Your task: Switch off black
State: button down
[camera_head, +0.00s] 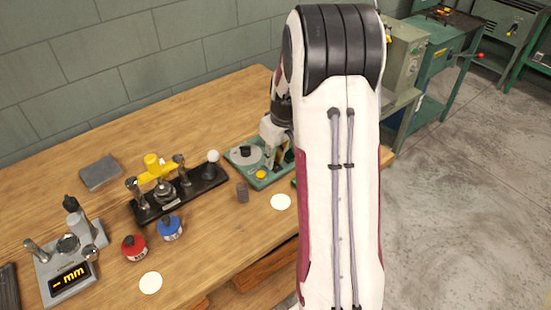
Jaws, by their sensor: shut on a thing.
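A green-based device (237,160) stands at the right end of the bench. It carries a grey disc with a black knob (245,151) on top and a yellow button (260,175) at its front. My gripper (270,156) is low over the right part of this device, right of the black knob and apart from it. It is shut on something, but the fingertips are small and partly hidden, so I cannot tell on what. My white arm hides the device's right side.
White discs lie at the front. The back of the wooden bench (190,110) is clear.

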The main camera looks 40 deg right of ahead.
aim_at(276, 167)
jog(key=shift+w+a+g, duration=0.15)
jog(key=shift+g, duration=0.15)
jog(key=c, duration=2.2)
grip_release()
jog(key=shift+r, duration=0.15)
jog(key=r, duration=0.4)
jog(key=s+r, duration=0.1)
jog(key=r, duration=0.2)
jog(key=shift+r, duration=0.1)
jog(key=shift+m, duration=0.3)
